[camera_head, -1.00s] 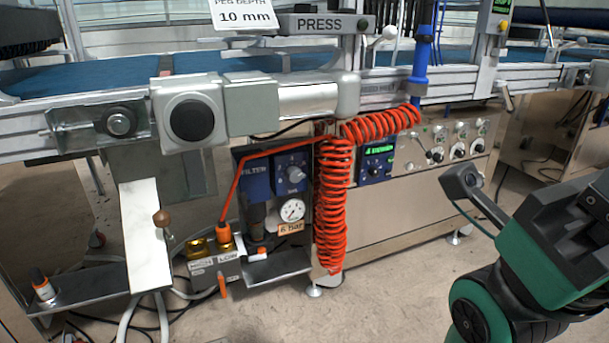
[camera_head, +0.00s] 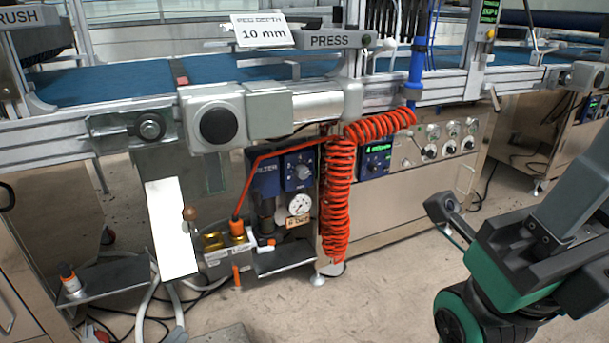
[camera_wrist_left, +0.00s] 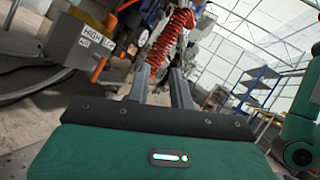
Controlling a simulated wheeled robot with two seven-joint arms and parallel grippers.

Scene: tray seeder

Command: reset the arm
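My left gripper (camera_wrist_left: 161,68) shows in the left wrist view. Its two dark fingers stand apart with nothing between them, so it is open. They point up towards the red coiled hose (camera_wrist_left: 178,28), and I cannot tell how far off it is. I cannot make out this gripper clearly in the head view. A green arm part (camera_wrist_left: 303,128) also shows at the right of the left wrist view.
The seeder line has a blue belt (camera_head: 115,83), a PRESS sign (camera_head: 331,40) and a hanging red coiled hose (camera_head: 337,200). A HIGH/LOW valve box (camera_head: 222,257) sits low, near a white plate (camera_head: 171,228). Bare floor (camera_head: 375,285) lies between the machine and my arm.

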